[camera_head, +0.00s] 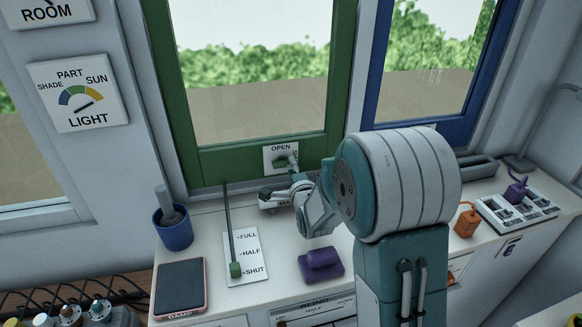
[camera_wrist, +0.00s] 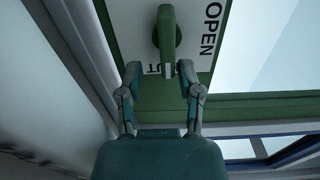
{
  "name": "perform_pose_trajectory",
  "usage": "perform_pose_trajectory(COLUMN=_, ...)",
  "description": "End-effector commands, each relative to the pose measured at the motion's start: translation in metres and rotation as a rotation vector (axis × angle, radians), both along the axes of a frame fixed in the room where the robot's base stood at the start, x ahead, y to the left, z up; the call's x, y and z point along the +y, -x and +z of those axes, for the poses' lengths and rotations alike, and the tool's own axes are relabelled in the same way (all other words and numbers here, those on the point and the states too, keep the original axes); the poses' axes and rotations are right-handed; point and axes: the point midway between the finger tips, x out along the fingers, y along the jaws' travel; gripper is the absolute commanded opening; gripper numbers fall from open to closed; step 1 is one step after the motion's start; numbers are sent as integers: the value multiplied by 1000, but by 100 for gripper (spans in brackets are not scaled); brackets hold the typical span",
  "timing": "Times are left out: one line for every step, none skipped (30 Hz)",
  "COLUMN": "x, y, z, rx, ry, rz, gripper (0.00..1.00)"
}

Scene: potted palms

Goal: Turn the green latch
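The green latch (camera_head: 284,162) sits on a white plate marked OPEN (camera_head: 277,148) on the lower rail of the green window frame. In the wrist view the latch (camera_wrist: 167,38) is a round base with a bar handle. The bar's end points toward my gripper (camera_wrist: 160,72). My gripper's two fingers are apart, one on each side of the bar's end, with gaps visible on both sides. In the head view my gripper (camera_head: 284,188) is just below the latch, partly hidden by my arm. Part of the plate's lower lettering is hidden.
On the white counter stand a blue cup (camera_head: 173,228), a dark tablet (camera_head: 180,286), a FULL/HALF/SHUT slider with a green knob (camera_head: 235,269), a purple block (camera_head: 321,263) and an orange object (camera_head: 467,221). A blue window frame (camera_head: 435,132) is to the right.

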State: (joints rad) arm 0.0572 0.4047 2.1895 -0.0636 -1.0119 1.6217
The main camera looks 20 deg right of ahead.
Motion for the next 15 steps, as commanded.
perform_pose_trajectory(x=0, y=0, z=1, rx=-3, ry=1, rz=1, gripper=51)
perform_pose_trajectory(x=0, y=0, z=2, rx=-4, ry=1, rz=1, gripper=51)
perform_pose_trajectory(x=1, y=0, z=2, rx=-6, ry=1, rz=1, gripper=51)
perform_pose_trajectory(x=1, y=-1, z=3, rx=-6, ry=2, rz=2, gripper=51)
perform_pose_trajectory(x=1, y=-1, z=3, rx=-7, ry=2, rz=2, gripper=51)
perform_pose_trajectory(x=2, y=-1, z=3, rx=-8, ry=2, rz=2, gripper=51)
perform_pose_trajectory(x=2, y=-1, z=3, rx=-8, ry=2, rz=2, gripper=51)
perform_pose_trajectory(x=2, y=-1, z=4, rx=-9, ry=2, rz=3, gripper=51)
perform_pose_trajectory(x=2, y=-1, z=5, rx=-10, ry=2, rz=3, gripper=51)
perform_pose_trajectory(x=2, y=-1, z=8, rx=-11, ry=2, rz=3, gripper=51)
perform_pose_trajectory(x=2, y=-1, z=10, rx=-13, ry=3, rz=3, gripper=51)
perform_pose_trajectory(x=2, y=-1, z=15, rx=-13, ry=3, rz=3, gripper=51)
perform_pose_trajectory(x=2, y=-1, z=19, rx=-14, ry=3, rz=3, gripper=51)
perform_pose_trajectory(x=2, y=-1, z=25, rx=-16, ry=3, rz=3, gripper=51)
perform_pose_trajectory(x=2, y=-1, z=33, rx=-16, ry=3, rz=3, gripper=51)
